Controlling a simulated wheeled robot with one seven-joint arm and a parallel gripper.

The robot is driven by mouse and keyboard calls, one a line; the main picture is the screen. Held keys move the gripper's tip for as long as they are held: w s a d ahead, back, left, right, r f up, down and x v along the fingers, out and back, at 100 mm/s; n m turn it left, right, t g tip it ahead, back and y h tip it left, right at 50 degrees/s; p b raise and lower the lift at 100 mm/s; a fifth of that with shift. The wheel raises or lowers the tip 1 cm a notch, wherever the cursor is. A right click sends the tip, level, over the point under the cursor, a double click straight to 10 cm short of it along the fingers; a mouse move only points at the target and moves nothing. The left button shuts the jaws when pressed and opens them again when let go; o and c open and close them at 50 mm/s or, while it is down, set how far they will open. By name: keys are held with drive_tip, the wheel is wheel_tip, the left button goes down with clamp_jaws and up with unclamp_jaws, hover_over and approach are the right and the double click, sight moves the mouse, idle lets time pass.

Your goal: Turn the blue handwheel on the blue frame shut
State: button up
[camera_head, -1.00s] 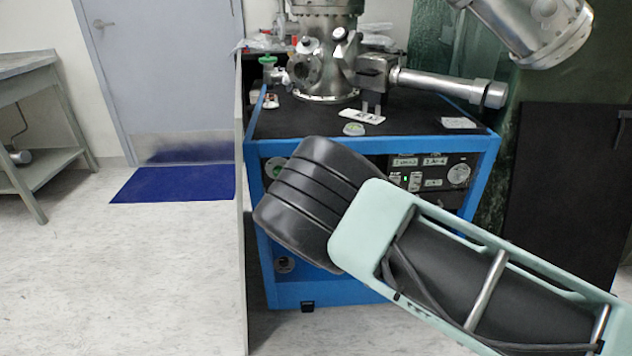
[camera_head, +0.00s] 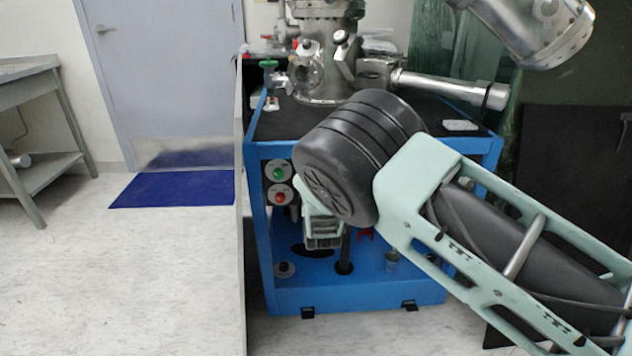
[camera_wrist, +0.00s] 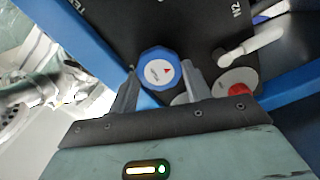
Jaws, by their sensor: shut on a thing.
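The blue handwheel (camera_wrist: 158,57) shows in the wrist view as a faceted blue knob with a white face and a small red triangle. My gripper (camera_wrist: 160,72) has one finger on each side of it and is shut on it. In the head view the handwheel cannot be seen, as my arm covers that part of the front. My gripper's body shows there below my wrist, in front of the blue frame (camera_head: 350,296). How far the handwheel is turned cannot be told.
A white lever (camera_wrist: 250,45) and a red knob (camera_wrist: 238,82) lie close to the right finger. In the head view, a green knob (camera_head: 279,173) and a red knob (camera_head: 280,197) are at the frame's left. A steel vacuum chamber (camera_head: 326,50) stands on top.

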drive_tip(key=shift+d+f+m+b, duration=0.1)
drive_tip(key=shift+m+b, duration=2.75)
drive_tip(key=shift+m, duration=2.65)
drive_tip(key=shift+d+f+m+b, duration=0.15)
drive_tip(key=shift+m+b, duration=2.75)
drive_tip(key=shift+m, duration=2.6)
drive_tip(key=shift+d+m+b, duration=0.1)
drive_tip(key=shift+m+b, duration=2.75)
drive_tip(key=shift+m, duration=2.65)
drive_tip(key=o, duration=1)
drive_tip(key=shift+r, duration=0.1)
drive_tip(key=shift+c, duration=0.2)
